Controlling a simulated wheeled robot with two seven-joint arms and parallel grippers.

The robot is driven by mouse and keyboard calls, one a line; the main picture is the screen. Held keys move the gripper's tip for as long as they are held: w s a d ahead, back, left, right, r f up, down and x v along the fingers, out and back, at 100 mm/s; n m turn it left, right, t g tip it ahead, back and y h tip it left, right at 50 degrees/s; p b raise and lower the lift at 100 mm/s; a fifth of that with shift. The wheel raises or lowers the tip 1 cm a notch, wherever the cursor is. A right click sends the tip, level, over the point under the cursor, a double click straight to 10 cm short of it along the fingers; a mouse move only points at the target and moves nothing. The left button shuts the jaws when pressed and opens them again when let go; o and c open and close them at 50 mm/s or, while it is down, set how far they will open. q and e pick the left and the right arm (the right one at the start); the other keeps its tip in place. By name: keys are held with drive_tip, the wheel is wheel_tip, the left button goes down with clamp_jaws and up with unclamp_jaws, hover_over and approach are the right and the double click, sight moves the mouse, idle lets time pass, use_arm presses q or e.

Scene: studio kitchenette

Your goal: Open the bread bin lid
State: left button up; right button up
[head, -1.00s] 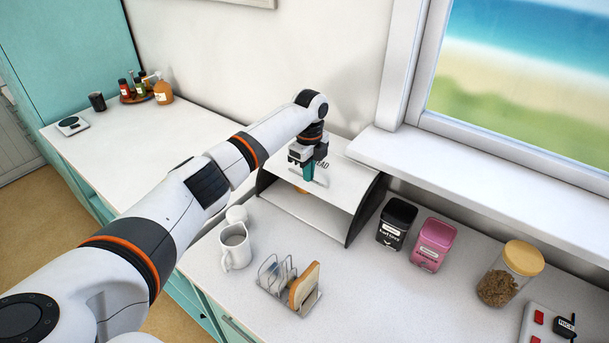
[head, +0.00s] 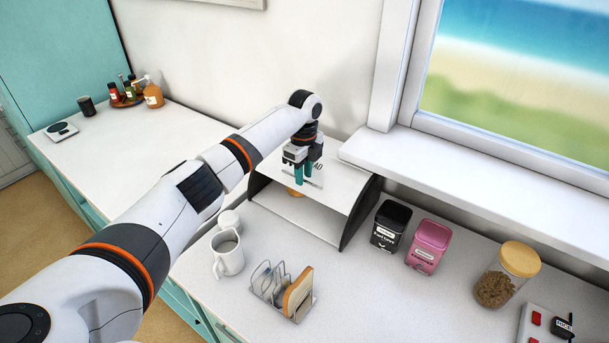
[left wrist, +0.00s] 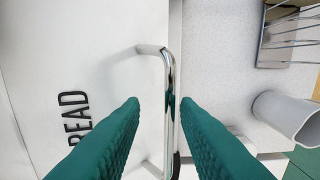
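The bread bin (head: 359,212) stands on the counter against the wall, with dark side panels. Its white lid (head: 345,188) is up, and the front is open onto the inside, where something orange partly shows. The lid, marked BREAD, fills the left of the left wrist view (left wrist: 90,45). Its chrome bar handle (left wrist: 170,75) runs between the teal fingers. My left gripper (head: 303,181) is at the lid's front edge, its fingers apart on either side of the handle with gaps showing. My right gripper is not in view.
A black canister (head: 390,228), a pink canister (head: 428,247) and a glass jar (head: 496,288) stand to the right. A window sill overhangs behind.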

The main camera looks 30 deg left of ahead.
use_arm(q)
wheel_tip(320, 180, up, 11)
drive_tip(key=b, duration=0.2)
drive_tip(key=shift+d+b, duration=0.2)
drive_tip(key=shift+b, duration=0.1)
drive_tip(key=shift+r, duration=0.1)
